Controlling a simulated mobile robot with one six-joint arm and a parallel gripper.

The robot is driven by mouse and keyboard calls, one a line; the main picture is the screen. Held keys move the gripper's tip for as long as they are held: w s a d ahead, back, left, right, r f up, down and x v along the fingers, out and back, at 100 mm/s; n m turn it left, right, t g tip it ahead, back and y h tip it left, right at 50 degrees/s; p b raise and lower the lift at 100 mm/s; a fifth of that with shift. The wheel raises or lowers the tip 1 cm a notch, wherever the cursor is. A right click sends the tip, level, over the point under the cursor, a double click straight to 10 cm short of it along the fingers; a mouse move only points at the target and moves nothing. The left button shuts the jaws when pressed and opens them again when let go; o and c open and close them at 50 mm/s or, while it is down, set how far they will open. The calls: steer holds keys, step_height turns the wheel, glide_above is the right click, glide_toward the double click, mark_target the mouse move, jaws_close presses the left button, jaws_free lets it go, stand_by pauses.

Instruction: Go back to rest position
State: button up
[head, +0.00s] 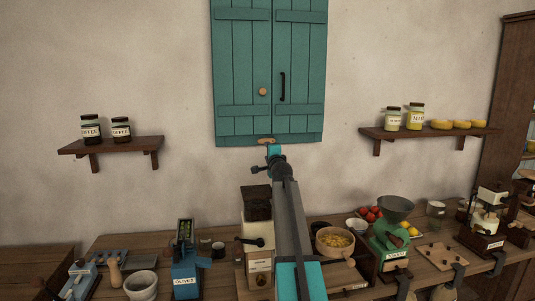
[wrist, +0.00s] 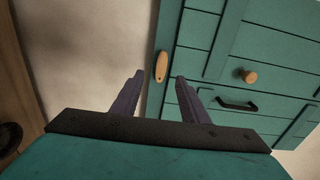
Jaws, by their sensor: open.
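My gripper (wrist: 159,76) is open in the wrist view, with its two dark fingers apart and nothing held between them. A wooden latch (wrist: 162,66) on the teal wall cabinet (wrist: 197,58) shows between and beyond the fingertips; I cannot tell how close they are to it. In the head view my arm reaches forward and up toward the bottom edge of the cabinet (head: 233,70), with the latch (head: 266,140) just above its end. The fingers cannot be made out there. The cabinet doors look shut, with a round wooden knob (head: 262,91) and a black handle (head: 282,87).
A left shelf (head: 110,146) holds two jars; a right shelf (head: 425,133) holds jars and yellow bowls. Below my arm, the counter is crowded with an olives device (head: 186,268), a bowl of yellow pieces (head: 335,241) and a green grinder (head: 388,240). The wall beside the cabinet is bare.

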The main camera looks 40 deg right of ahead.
steer(key=shift+s+a, duration=0.2)
steer(key=shift+s, duration=0.2)
stand_by(0.4)
